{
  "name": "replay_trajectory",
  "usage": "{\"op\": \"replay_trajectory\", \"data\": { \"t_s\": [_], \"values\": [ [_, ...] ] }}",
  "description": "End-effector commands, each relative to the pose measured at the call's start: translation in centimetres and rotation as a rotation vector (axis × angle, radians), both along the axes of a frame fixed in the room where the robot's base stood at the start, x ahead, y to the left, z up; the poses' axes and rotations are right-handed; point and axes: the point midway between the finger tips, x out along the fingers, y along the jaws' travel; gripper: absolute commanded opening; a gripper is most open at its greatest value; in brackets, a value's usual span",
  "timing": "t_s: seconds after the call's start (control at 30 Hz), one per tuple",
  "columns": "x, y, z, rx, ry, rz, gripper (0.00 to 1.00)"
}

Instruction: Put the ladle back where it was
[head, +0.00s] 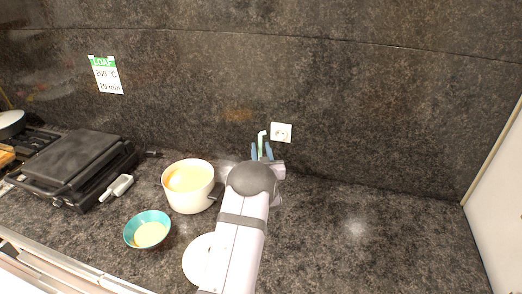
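A pale green-white ladle handle (262,143) with a bent top stands up between the blue fingertips of my gripper (261,152). The lower part of the ladle is hidden behind my arm. One fingertip shows on each side of the handle; I cannot tell whether they touch it. The white pot (187,200) stands on the counter to the left of my gripper, with orange-yellow soup in it. A teal bowl (131,236) with pale yellow soup stands in front of the pot, to its left.
A black contact grill (75,160) stands at the left, with a hob beyond it. A white socket (281,132) is on the dark stone wall behind my gripper. The counter (390,235) to the right is clear up to a white panel (500,200).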

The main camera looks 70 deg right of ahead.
Motion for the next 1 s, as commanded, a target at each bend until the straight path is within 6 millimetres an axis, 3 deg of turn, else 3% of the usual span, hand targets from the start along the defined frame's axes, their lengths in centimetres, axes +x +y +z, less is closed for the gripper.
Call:
{"op": "replay_trajectory", "data": {
  "t_s": [0.47,1.0],
  "values": [
    [-0.2,0.5,0.3,0.000,0.000,-0.001,0.30],
    [-3.1,7.4,0.1,0.000,0.001,-0.001,0.30]
  ]
}}
